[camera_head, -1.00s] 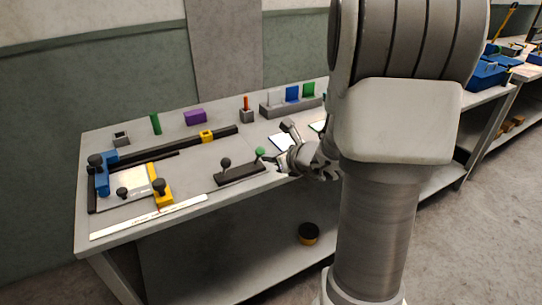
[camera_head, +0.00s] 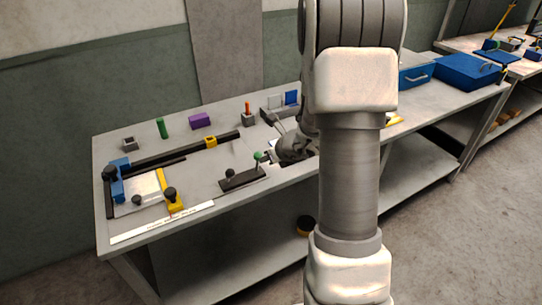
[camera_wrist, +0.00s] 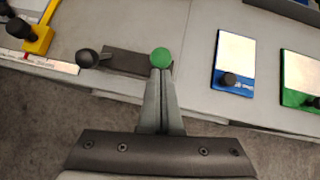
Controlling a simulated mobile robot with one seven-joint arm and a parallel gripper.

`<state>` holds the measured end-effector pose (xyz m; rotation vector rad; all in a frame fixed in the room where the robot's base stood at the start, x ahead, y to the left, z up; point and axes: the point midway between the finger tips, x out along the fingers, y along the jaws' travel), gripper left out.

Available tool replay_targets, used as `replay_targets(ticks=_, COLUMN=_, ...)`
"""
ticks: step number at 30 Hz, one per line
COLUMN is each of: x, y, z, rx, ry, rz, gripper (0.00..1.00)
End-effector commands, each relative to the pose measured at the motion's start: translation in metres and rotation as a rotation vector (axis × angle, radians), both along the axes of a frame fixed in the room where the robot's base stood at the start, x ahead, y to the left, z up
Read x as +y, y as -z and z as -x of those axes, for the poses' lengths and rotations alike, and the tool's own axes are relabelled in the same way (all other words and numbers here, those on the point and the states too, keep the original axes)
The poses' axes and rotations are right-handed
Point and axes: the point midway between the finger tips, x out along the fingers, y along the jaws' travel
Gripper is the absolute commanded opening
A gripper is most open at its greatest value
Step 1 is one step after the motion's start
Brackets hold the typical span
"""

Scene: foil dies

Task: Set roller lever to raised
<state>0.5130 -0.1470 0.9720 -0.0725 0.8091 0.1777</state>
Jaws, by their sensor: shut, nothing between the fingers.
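A dark lever base (camera_head: 240,180) lies near the front edge of the bench, with a black ball knob (camera_head: 230,174) and a green ball knob (camera_head: 257,156) on short stems. No label shows which one is the roller lever. The wrist view shows the same base (camera_wrist: 125,61), the black knob (camera_wrist: 87,58) and the green knob (camera_wrist: 161,57). My gripper (camera_wrist: 161,76) is shut and empty, its fingertips right at the green knob's near side. Whether they touch it I cannot tell. In the head view my gripper (camera_head: 270,157) is just right of the green knob.
A blue plate (camera_wrist: 233,75) and a green plate (camera_wrist: 302,80) lie to the right. A yellow clamp (camera_head: 173,201) and a white strip (camera_head: 162,222) are at the left. Blocks and a dark rail (camera_head: 180,152) stand behind. My arm hides part of the bench.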

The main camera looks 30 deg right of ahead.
Motion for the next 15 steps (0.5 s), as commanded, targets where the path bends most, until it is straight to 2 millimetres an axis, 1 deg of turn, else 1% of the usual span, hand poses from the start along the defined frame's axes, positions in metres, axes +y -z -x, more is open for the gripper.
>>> replay_targets(ticks=1, x=0.001, y=-0.011, z=-0.003, rx=0.023, ry=-0.003, rz=0.0, gripper=0.0)
replay_targets(ticks=15, x=0.001, y=-0.017, z=-0.023, rx=0.224, ry=-0.004, rz=0.009, gripper=0.0)
